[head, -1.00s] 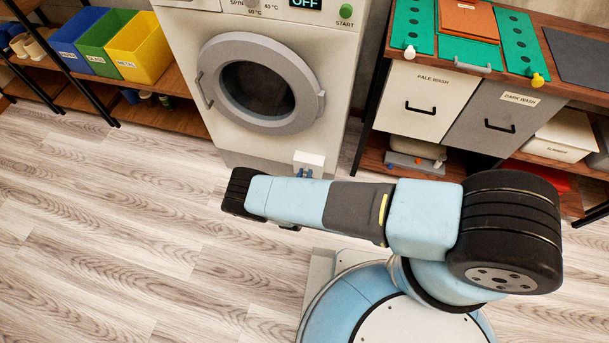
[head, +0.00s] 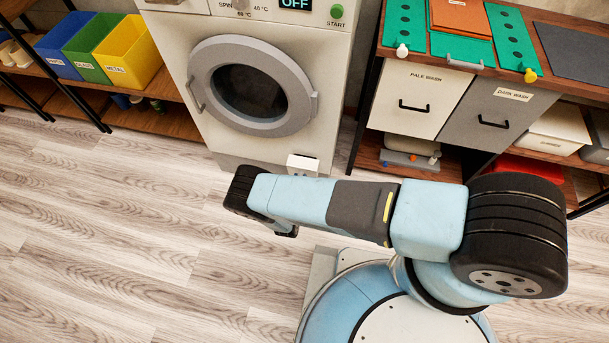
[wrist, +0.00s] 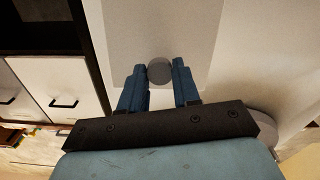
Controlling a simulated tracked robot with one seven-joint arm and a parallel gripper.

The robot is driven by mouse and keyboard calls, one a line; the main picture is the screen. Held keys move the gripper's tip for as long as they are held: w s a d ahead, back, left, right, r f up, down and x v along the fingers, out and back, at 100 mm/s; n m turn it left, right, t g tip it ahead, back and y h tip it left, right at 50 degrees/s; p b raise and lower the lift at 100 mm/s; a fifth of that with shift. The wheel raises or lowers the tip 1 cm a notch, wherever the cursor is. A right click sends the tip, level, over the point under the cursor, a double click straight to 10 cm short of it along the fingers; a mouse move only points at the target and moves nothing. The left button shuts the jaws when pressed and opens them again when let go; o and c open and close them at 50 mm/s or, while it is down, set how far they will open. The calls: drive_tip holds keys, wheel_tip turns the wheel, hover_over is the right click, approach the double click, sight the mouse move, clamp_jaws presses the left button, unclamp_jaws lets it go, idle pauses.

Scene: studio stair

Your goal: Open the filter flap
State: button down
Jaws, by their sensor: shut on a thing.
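The filter flap (head: 303,160) shows in the head view as a small pale block low on the front of the washing machine (head: 330,100). It appears to stand out from the front, but its angle is hard to tell. In the wrist view the flap (wrist: 160,25) is a pale panel with a round grey knob (wrist: 159,71). My gripper (wrist: 159,82) has its two blue fingers on either side of the knob and is shut on it. In the head view my arm hides most of the fingers and the lower edge of the flap.
The machine's round door (head: 250,88) is shut above the flap. A bench (head: 572,92) with a pale-wash bin (head: 415,95) and a dark-wash bin (head: 488,120) stands to the right. Blue, green and yellow bins (head: 128,55) sit on a shelf at left. The floor (head: 130,220) at left is clear.

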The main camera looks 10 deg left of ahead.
drive_tip(key=shift+s+a+f, duration=0.15)
drive_tip(key=shift+s+f, duration=0.55)
drive_tip(key=shift+f, duration=0.15)
drive_tip(key=shift+s+a+f, duration=0.15)
drive_tip(key=shift+s+f, duration=0.55)
drive_tip(key=shift+f, duration=0.1)
drive_tip(key=shift+a, duration=0.1)
drive_tip(key=c, duration=1.2)
unclamp_jaws()
drive_tip(key=o, duration=0.3)
drive_tip(key=shift+o, duration=0.5)
drive_tip(key=shift+d+f, duration=0.1)
drive_tip(key=shift+d, duration=0.1)
drive_tip(key=shift+s+d, duration=0.1)
drive_tip(key=shift+s, duration=0.05)
